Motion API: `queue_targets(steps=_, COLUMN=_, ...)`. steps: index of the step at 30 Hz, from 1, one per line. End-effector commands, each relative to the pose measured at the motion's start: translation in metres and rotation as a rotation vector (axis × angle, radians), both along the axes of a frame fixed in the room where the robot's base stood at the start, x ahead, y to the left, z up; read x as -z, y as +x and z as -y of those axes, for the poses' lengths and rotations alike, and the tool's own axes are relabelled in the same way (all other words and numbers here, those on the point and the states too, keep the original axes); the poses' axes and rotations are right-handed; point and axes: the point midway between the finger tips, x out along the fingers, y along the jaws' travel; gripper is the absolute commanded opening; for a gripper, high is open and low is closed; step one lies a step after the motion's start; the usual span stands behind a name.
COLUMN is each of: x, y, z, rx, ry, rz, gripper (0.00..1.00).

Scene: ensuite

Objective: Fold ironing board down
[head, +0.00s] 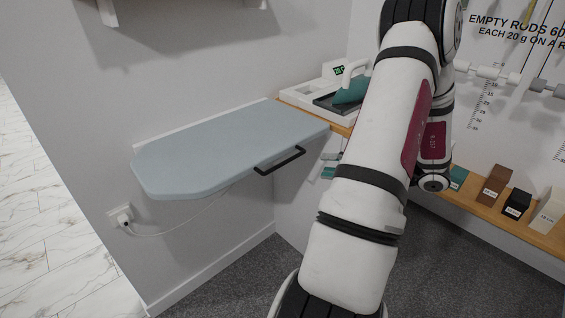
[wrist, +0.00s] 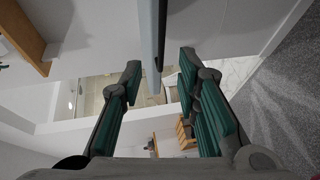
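The ironing board (head: 225,145) is a pale blue slab fixed to the wall on the left, lying out flat. A black bar handle (head: 280,161) sits on its front edge. In the wrist view the board (wrist: 147,35) shows edge-on, with the dark handle (wrist: 161,38) beside it, ahead of the fingertips. My gripper (wrist: 160,68) is open, with dark green fingers spread on either side of the handle's line; nothing is gripped. In the head view its fingertips (head: 328,165) appear just right of the handle, apart from it; the rest is hidden behind my arm.
A wooden shelf (head: 485,206) with small blocks runs along the right wall. A scale-like device (head: 335,90) stands on the ledge behind the board. A plugged cord (head: 150,234) hangs below the board. The space under the board is otherwise clear above grey carpet.

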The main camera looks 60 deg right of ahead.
Motion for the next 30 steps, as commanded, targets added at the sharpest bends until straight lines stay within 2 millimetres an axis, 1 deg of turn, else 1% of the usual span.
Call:
queue_targets(steps=2, x=0.004, y=-0.003, z=0.003, rx=0.020, ry=0.019, rz=0.003, gripper=0.30)
queue_targets(steps=5, x=0.005, y=0.004, z=0.003, rx=0.023, ry=0.023, rz=0.003, gripper=0.30)
queue_targets(steps=8, x=0.007, y=0.017, z=0.000, rx=0.021, ry=0.021, rz=0.001, gripper=0.30)
queue_targets(steps=18, x=0.019, y=0.082, z=-0.011, rx=0.017, ry=0.019, rz=0.002, gripper=0.30)
queue_targets(steps=21, x=0.023, y=0.098, z=-0.014, rx=0.018, ry=0.018, rz=0.001, gripper=0.30)
queue_targets(steps=25, x=0.026, y=0.116, z=-0.017, rx=0.018, ry=0.017, rz=0.001, gripper=0.30)
queue_targets(steps=30, x=0.028, y=0.127, z=-0.018, rx=0.020, ry=0.017, rz=0.001, gripper=0.30)
